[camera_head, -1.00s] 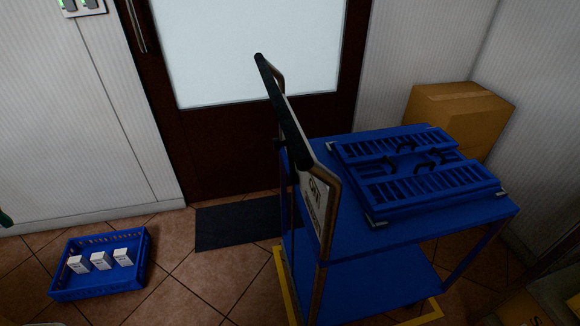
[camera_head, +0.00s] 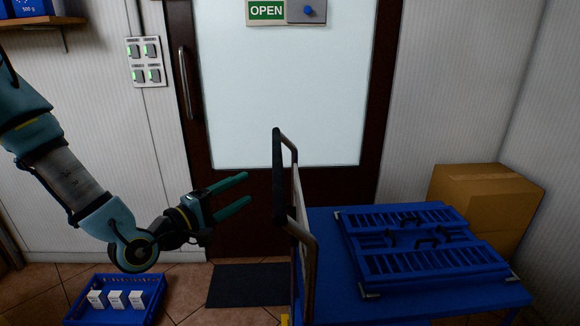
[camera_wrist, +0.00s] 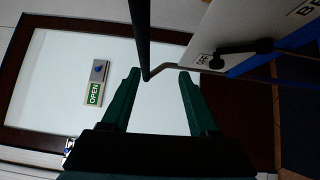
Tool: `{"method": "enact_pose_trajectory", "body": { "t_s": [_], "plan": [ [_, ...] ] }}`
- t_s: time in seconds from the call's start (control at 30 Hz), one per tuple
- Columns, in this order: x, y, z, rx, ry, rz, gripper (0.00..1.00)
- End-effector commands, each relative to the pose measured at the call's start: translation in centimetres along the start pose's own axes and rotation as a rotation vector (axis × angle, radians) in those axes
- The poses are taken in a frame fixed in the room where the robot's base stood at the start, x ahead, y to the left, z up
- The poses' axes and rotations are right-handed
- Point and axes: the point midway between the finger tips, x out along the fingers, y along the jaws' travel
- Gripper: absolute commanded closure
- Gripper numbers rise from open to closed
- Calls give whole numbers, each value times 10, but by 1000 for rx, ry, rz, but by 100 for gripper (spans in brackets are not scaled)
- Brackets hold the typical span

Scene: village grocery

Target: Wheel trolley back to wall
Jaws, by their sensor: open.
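The blue trolley (camera_head: 325,262) stands in front of the door. Its upright handle frame has a black bar (camera_head: 278,185) on the left end, and a blue folded crate (camera_head: 425,245) lies on its top deck. My gripper (camera_head: 246,190) is open and empty, just left of the handle bar, with its fingers pointing right towards it. In the wrist view the black handle bar (camera_wrist: 140,35) runs down between the two green fingertips (camera_wrist: 158,76). I cannot tell whether the bar is within the fingers' reach or beyond them. The trolley's lower part is out of view.
A blue crate (camera_head: 158,302) with three white cartons sits on the floor at the left. A dark mat (camera_head: 245,285) lies before the glazed door (camera_head: 290,100). A cardboard box (camera_head: 485,205) stands behind the trolley at the right. Light switches (camera_head: 146,61) are on the wall.

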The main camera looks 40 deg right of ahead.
Motion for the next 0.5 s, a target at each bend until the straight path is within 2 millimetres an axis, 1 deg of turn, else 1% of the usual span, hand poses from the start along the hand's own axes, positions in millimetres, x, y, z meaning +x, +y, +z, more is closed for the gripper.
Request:
{"method": "enact_pose_trajectory", "body": {
  "t_s": [0.03,0.1,0.17,0.27,0.37,0.5],
  "plan": [
    [2,8,5,-44,-9,49,39],
    [4,16,9,-83,-16,96,39],
    [6,20,11,-98,-20,115,39],
    [15,23,12,-102,-22,121,39],
    [30,26,13,-100,-23,120,39],
    [57,29,13,-99,-22,119,39]
  ]
}}
